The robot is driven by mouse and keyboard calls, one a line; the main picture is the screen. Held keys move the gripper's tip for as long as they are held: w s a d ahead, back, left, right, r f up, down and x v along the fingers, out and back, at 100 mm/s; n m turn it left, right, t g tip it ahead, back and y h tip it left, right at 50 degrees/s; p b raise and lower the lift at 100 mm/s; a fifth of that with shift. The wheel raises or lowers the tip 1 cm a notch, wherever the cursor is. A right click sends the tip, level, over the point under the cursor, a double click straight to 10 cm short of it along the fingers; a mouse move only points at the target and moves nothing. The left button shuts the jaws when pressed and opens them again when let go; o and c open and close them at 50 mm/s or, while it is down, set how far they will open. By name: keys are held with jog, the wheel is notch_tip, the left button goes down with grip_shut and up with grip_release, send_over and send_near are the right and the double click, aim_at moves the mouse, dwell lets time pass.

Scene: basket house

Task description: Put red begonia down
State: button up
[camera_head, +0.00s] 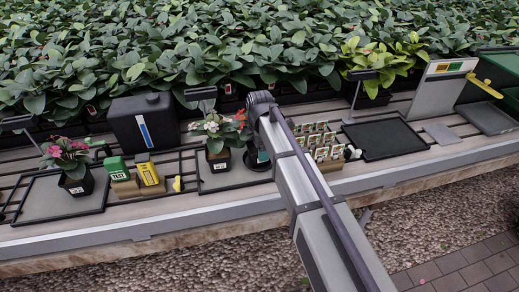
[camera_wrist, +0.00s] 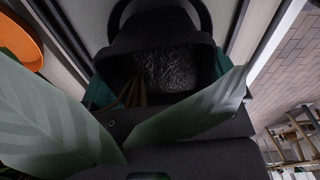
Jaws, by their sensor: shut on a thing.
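The red begonia (camera_head: 241,115) shows in the head view as a few red flowers just left of my arm's end; the arm hides most of the plant. A dark pot edge (camera_head: 250,158) shows low beside the arm, close to the bench. In the wrist view, the black square pot (camera_wrist: 207,62) holds dark soil and stems, with large green leaves (camera_wrist: 45,125) across the near side. My gripper (camera_wrist: 175,118) is shut on the pot at its near rim; the leaves cover part of the grip. A dark round rim shows beyond the pot; contact beneath is hidden.
A white-flowered plant (camera_head: 212,130) stands close on the left. A pink-flowered plant (camera_head: 66,160) stands on the left tray. Small labelled packs (camera_head: 318,140) stand right of the arm. A black tray (camera_head: 386,138) farther right is empty. An orange object (camera_wrist: 18,38) lies at the wrist view's upper left.

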jog(key=shift+f, duration=0.2)
jog(key=o, duration=0.9)
jog(key=shift+r, duration=0.15)
notch_tip(320, 180, up, 12)
jog(key=p, duration=1.2)
jog(key=s+d+m, duration=1.9)
jog(key=s+m, duration=0.1)
jog(key=m, duration=0.2)
jog(key=shift+s, duration=0.4)
